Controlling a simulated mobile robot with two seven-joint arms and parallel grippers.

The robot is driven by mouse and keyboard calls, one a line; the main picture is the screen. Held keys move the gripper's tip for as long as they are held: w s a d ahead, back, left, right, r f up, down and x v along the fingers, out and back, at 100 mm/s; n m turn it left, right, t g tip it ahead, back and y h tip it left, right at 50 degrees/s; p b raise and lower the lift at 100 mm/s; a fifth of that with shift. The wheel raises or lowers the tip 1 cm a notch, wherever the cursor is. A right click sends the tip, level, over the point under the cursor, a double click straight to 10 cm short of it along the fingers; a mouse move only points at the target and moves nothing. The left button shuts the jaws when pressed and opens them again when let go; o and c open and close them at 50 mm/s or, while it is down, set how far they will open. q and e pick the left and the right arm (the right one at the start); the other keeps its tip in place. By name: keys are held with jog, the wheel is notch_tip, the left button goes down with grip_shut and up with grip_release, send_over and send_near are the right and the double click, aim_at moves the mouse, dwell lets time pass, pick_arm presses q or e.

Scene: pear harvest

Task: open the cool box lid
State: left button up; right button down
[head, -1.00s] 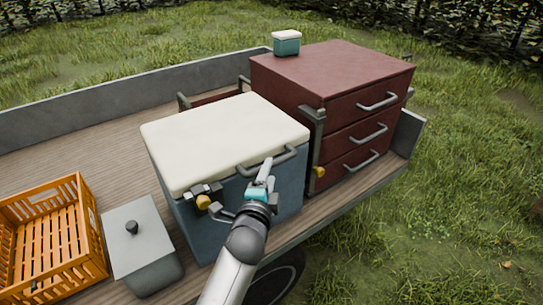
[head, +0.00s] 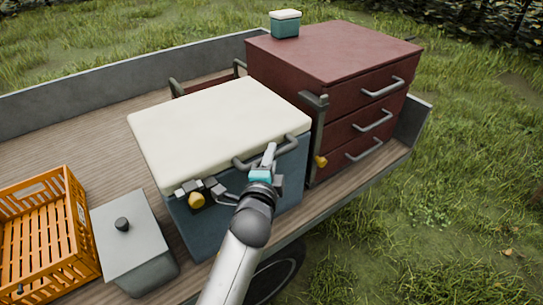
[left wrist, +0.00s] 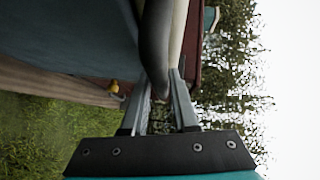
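The cool box (head: 240,185) is blue with a cream lid (head: 215,120) and stands on the trailer bed. The lid looks down on the box. A dark grey bar handle (head: 247,165) runs along the lid's front edge. My left gripper (head: 270,158) is at the right part of this handle. In the left wrist view, the handle (left wrist: 156,40) lies between the two fingers (left wrist: 162,80), which stand apart on either side of it. I see no clear grip on it. A latch with a yellow knob (head: 196,200) is at the box's front left. My right gripper is out of view.
A red drawer cabinet (head: 335,55) stands close to the right of the cool box, with a small teal box (head: 285,24) on top. A grey lidded container (head: 130,240) and an orange crate (head: 45,235) are on the left. Grass lies beyond the trailer edge.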

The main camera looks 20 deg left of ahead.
pick_arm(q)
grip_shut()
dwell(1.0)
